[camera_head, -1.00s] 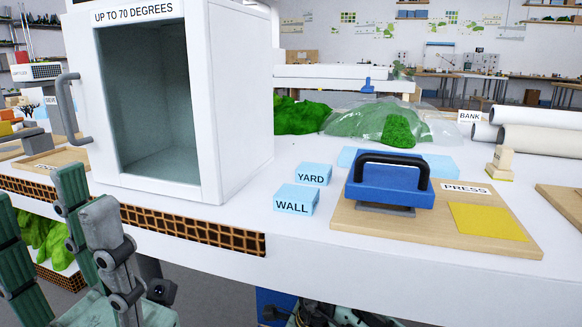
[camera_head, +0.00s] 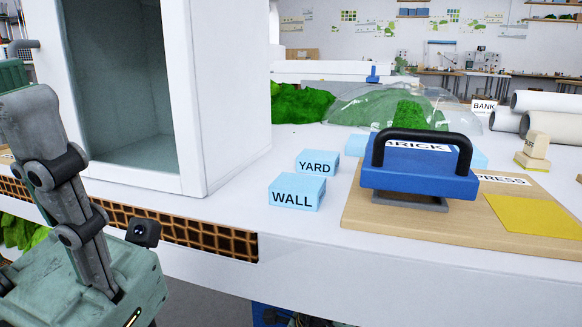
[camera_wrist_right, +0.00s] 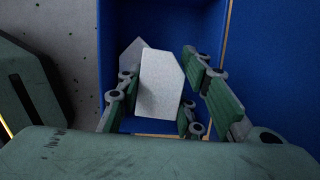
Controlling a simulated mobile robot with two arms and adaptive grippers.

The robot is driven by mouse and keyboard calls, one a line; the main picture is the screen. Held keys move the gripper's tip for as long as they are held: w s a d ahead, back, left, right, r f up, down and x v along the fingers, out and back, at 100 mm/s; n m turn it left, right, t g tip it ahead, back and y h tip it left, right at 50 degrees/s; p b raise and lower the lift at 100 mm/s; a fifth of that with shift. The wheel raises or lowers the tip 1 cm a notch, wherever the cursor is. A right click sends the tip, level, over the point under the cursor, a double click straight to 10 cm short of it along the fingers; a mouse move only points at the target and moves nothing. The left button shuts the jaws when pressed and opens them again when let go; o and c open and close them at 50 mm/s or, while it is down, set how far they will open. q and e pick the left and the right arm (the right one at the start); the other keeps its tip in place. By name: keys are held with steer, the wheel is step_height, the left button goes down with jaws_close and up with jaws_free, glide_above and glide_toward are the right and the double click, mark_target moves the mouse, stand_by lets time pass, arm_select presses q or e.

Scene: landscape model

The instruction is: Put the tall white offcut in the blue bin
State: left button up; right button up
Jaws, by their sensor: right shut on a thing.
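In the right wrist view, a pale white block with a slanted top corner, the offcut (camera_wrist_right: 160,85), stands between the fingers of my right gripper (camera_wrist_right: 160,75), which is shut on it. The blue bin (camera_wrist_right: 212,25) surrounds them, its walls behind and to the right. A second pale, pointed piece (camera_wrist_right: 133,50) shows behind the offcut. In the head view only a blue corner of the bin (camera_head: 268,315) shows below the table edge.
The white table (camera_head: 300,240) carries the open-fronted white cabinet (camera_head: 185,80), light blue blocks marked WALL (camera_head: 297,192) and YARD (camera_head: 317,163), and a blue press with a black handle (camera_head: 420,180) on a wooden board (camera_head: 400,222). A grey speckled floor (camera_wrist_right: 65,45) lies left of the bin.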

steer(key=o, duration=0.8)
steer(key=shift+c, duration=0.2)
steer(key=v, duration=0.7)
steer(key=shift+d+r, duration=0.1)
steer(key=shift+r, duration=0.1)
steer(key=shift+s, duration=0.1)
